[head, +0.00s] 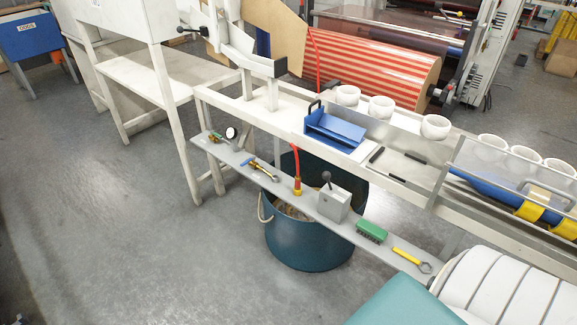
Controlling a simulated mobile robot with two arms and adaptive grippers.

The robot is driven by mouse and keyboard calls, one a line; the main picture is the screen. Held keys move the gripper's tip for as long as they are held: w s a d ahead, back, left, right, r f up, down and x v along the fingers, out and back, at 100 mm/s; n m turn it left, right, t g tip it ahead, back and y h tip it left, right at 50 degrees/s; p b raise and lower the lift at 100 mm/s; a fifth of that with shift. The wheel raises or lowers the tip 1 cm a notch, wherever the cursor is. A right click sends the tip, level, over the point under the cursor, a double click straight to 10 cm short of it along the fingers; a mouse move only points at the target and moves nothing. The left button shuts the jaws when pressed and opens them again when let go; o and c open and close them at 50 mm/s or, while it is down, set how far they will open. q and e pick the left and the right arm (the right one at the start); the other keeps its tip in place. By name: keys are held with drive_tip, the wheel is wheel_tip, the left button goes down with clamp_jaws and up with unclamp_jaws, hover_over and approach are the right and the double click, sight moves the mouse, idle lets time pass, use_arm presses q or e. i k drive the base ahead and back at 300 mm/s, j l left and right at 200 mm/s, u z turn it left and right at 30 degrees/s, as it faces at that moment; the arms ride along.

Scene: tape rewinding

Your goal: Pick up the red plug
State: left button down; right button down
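A red piece (297,163) with a brass-yellow lower fitting stands upright on the narrow grey shelf (222,156), near its middle. It is the closest match to the red plug. A grey box with a black lever (333,201) stands just to its right, and a brass fitting with a ring (263,171) lies to its left. Neither of my grippers shows in the head view.
The shelf also holds a gauge (231,133), a green brush (372,231) and a yellow wrench (410,258). A dark teal bucket (300,250) stands beneath. A blue holder (336,130) and white cups sit on the bench behind. Floor at left front is clear.

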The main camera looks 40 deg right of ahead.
sight(298, 178)
drive_tip(key=i+j+z, duration=0.1)
drive_tip(key=i+z, duration=0.4)
drive_tip(key=i+j+z, duration=0.3)
drive_tip(key=z, duration=0.15)
drive_tip(key=i+j+z, duration=0.7)
drive_tip(key=j+z, duration=0.25)
